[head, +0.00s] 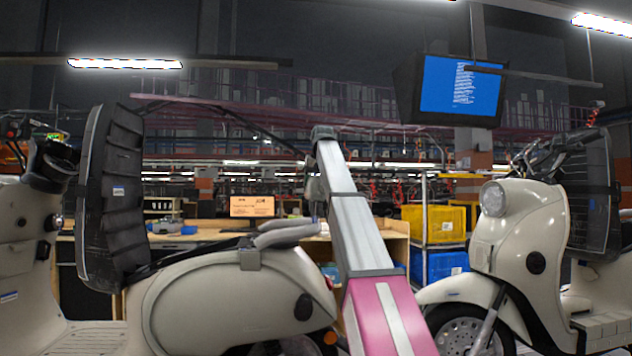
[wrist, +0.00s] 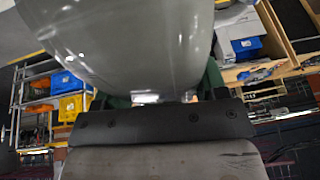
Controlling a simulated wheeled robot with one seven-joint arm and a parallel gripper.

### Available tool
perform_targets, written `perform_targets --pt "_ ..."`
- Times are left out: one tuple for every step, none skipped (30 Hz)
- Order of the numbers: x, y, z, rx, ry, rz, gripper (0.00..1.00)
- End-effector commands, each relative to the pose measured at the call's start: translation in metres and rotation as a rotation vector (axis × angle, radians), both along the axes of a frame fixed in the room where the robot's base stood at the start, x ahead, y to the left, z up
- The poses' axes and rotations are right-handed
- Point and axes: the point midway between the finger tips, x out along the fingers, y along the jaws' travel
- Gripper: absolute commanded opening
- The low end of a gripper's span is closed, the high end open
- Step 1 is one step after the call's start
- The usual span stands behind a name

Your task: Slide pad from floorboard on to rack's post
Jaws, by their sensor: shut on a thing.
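My gripper (wrist: 166,92) fills the lower part of the wrist view, with a dark bar and green finger parts on either side. It is shut on a smooth grey, glossy piece that I take to be the pad (wrist: 125,45). In the head view the grey pad (head: 288,233) is over the tail of the left cream scooter (head: 215,295). A small grey block (head: 250,259), perhaps part of the rack's post, is just below it; I cannot tell whether they touch. The left scooter's floorboard (head: 90,341) shows bare at the lower left.
The left scooter's dark seat (head: 108,200) stands upright. Another cream scooter (head: 520,245) is on the right, also with a raised dark part. Behind are a workbench (head: 395,232), a yellow bin (head: 434,223) and a blue bin (head: 436,265). A screen (head: 460,85) hangs overhead.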

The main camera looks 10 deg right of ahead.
Motion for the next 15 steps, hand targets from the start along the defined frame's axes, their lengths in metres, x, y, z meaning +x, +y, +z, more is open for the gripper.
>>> perform_targets --pt "0.0002 0.0000 0.0006 0.000 -0.001 0.000 0.33" --pt "0.0003 0.0000 0.0007 0.000 -0.001 0.000 0.33" --pt "0.0003 0.0000 0.0007 0.000 -0.001 0.000 0.33" --pt "0.0003 0.0000 0.0007 0.000 -0.001 0.000 0.72" --pt "0.0003 0.0000 0.0007 0.000 -0.001 0.000 0.82" --pt "0.0002 0.0000 0.0006 0.000 -0.001 0.000 0.95" --pt "0.0002 0.0000 0.0006 0.000 -0.001 0.000 0.95" --pt "0.0002 0.0001 0.0005 0.000 -0.001 0.000 0.95" --pt "0.0002 0.0000 0.0005 0.000 -0.001 0.000 0.95" --pt "0.0002 0.0000 0.0005 0.000 -0.001 0.000 0.95" --pt "0.0001 0.0000 0.0005 0.000 -0.001 0.000 0.95" --pt "0.0001 0.0000 0.0005 0.000 -0.001 0.000 0.95" --pt "0.0000 0.0000 0.0000 0.000 0.000 0.000 0.95" --pt "0.0000 0.0000 0.0001 0.000 0.000 0.000 0.95" --pt "-0.0001 0.0000 0.0005 0.000 0.000 0.000 0.95"
